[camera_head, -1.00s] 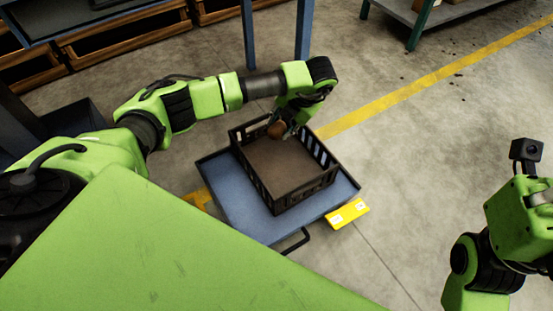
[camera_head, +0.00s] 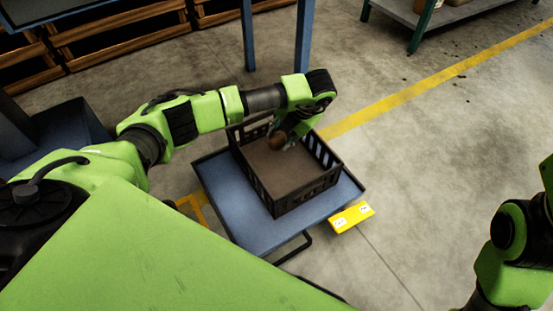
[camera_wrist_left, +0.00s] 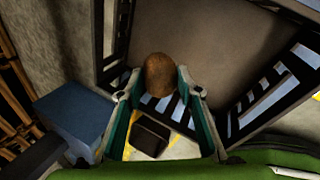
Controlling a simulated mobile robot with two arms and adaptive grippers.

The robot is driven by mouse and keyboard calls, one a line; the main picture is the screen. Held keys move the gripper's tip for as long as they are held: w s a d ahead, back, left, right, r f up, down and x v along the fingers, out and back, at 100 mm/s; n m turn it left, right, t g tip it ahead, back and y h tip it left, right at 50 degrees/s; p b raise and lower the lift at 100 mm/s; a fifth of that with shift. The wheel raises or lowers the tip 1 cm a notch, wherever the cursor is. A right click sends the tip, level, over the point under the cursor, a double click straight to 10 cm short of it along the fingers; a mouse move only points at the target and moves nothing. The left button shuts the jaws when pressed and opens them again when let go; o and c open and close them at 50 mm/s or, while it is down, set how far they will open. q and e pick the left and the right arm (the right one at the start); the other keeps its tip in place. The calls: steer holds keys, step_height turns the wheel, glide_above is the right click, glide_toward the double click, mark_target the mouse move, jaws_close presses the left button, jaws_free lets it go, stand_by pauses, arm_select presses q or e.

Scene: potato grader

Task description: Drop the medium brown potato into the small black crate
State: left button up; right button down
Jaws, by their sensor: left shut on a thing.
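The brown potato (camera_head: 278,141) is held between the fingers of my left gripper (camera_head: 284,139), above the far inner side of the black crate (camera_head: 305,200). In the left wrist view the potato (camera_wrist_left: 160,75) sits between the two fingertips, with the crate floor beyond it and the slatted crate wall (camera_wrist_left: 285,88) to the right. The crate stands upright on a blue platform and its visible floor is empty. My right gripper is not in view; only part of the right arm shows at the right edge.
Blue posts (camera_head: 248,40) stand behind the crate. Wooden crates (camera_head: 120,35) line the back left. The concrete floor to the right is clear.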

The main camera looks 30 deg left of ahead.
arm_select(q)
steer(key=o, duration=1.2)
steer(key=v, duration=1.2)
